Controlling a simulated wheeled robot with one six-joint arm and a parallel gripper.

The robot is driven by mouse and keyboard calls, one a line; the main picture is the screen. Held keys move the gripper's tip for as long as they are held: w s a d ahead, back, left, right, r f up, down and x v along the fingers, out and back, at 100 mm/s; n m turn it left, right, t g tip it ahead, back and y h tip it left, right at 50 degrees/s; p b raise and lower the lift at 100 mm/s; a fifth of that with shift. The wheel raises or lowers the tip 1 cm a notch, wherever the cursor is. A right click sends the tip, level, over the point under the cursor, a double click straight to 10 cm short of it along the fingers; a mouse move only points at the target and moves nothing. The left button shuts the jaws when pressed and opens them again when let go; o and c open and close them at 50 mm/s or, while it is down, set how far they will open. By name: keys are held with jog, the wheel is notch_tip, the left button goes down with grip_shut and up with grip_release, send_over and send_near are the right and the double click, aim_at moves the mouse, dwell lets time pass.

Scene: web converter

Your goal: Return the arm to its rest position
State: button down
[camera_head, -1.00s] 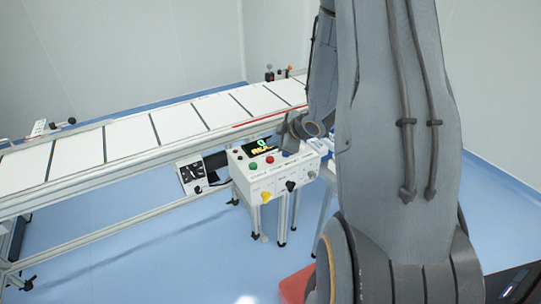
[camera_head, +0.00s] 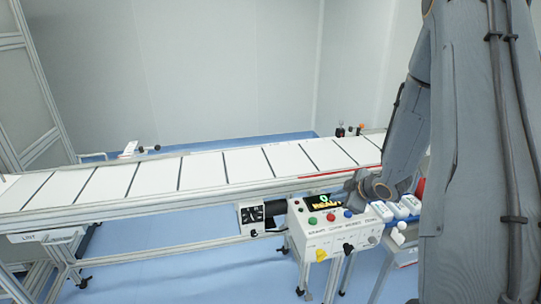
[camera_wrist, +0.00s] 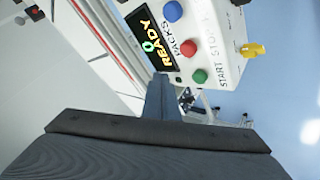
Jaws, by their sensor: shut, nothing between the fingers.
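My gripper (camera_wrist: 161,82) shows in the wrist view with its fingers together and nothing between them. My grey arm (camera_head: 487,150) fills the right of the head view and bends down to its end by the control box. The fingertips cannot be made out in the head view. The white control box (camera_head: 318,238) stands in front of the conveyor, with a display (camera_head: 325,201) reading READY and 0. In the wrist view the display (camera_wrist: 150,42) lies just beyond my fingers, beside blue, red and green buttons. I cannot tell whether my fingers touch the box.
The conveyor (camera_head: 205,169) with white panels runs across the head view. A small black-and-white panel (camera_head: 252,217) hangs left of the box. White items (camera_head: 398,208) sit right of the box, near my arm. A metal frame (camera_head: 25,90) stands at far left. Blue floor (camera_head: 190,275) is open in front.

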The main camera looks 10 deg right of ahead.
jog(key=shift+a+r, duration=0.15)
jog(key=s+a+r+m+g+h+b, duration=0.1)
jog(key=s+a+r+m+g+b, duration=0.1)
jog(key=s+a+m, duration=0.3)
jog(key=s+a+r+m+g+h+b, duration=0.1)
jog(key=s+a+m+g, duration=0.4)
jog(key=s+a, duration=0.7)
jog(key=s+r+m+b, duration=0.1)
jog(key=s+r, duration=0.1)
jog(key=s, duration=0.2)
jog(key=shift+s+a+r+m+g, duration=0.2)
jog(key=shift+s+r+m+g, duration=0.05)
jog(key=shift+r+m+g, duration=0.1)
jog(key=c, duration=2.5)
grip_release()
